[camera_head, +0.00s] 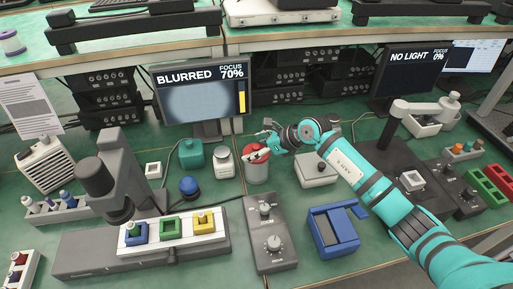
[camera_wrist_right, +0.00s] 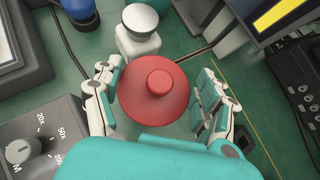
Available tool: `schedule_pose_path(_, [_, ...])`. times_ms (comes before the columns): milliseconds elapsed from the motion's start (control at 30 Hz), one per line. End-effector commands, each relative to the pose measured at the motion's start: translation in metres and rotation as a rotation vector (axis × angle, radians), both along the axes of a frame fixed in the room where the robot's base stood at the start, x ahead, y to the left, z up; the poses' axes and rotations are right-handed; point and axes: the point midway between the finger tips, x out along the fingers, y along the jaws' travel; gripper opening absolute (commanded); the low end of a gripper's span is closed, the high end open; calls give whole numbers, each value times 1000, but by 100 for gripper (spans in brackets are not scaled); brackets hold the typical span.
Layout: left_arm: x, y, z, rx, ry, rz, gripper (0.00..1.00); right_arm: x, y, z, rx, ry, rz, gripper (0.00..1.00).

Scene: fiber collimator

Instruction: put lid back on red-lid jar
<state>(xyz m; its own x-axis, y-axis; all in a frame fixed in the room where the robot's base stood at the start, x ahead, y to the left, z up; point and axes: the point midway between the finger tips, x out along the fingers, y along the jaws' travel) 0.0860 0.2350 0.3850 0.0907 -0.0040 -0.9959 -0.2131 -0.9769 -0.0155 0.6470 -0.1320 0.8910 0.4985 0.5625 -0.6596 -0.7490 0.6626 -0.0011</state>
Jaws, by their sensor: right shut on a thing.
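The red lid (camera_wrist_right: 158,92) with its round knob fills the middle of the right wrist view, between the fingers of my right gripper (camera_wrist_right: 160,100). In the head view the red lid (camera_head: 257,150) is at the top of the grey jar (camera_head: 257,173), and my right gripper (camera_head: 262,146) is at it from above and the right. The gripper is shut on the lid. The lid hides the jar in the wrist view, so I cannot tell whether it is fully seated. My left gripper is not in view.
A white-lidded jar (camera_head: 223,161) and a teal bottle (camera_head: 191,154) stand close left of the red-lid jar. A grey control box (camera_head: 270,240) lies in front, a blue box (camera_head: 334,229) front right, and a white device (camera_head: 316,172) to the right. Monitors (camera_head: 189,92) stand behind.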

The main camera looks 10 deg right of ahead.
Motion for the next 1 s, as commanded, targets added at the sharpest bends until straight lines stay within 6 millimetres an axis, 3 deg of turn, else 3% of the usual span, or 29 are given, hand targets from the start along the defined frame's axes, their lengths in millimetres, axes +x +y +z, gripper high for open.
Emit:
schedule_pose_path(933, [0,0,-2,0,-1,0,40,0,0,-1,1,-1,0,46])
schedule_pose_path(967, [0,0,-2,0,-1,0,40,0,0,-1,1,-1,0,78])
schedule_pose_path(1000, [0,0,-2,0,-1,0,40,0,0,-1,1,-1,0,84])
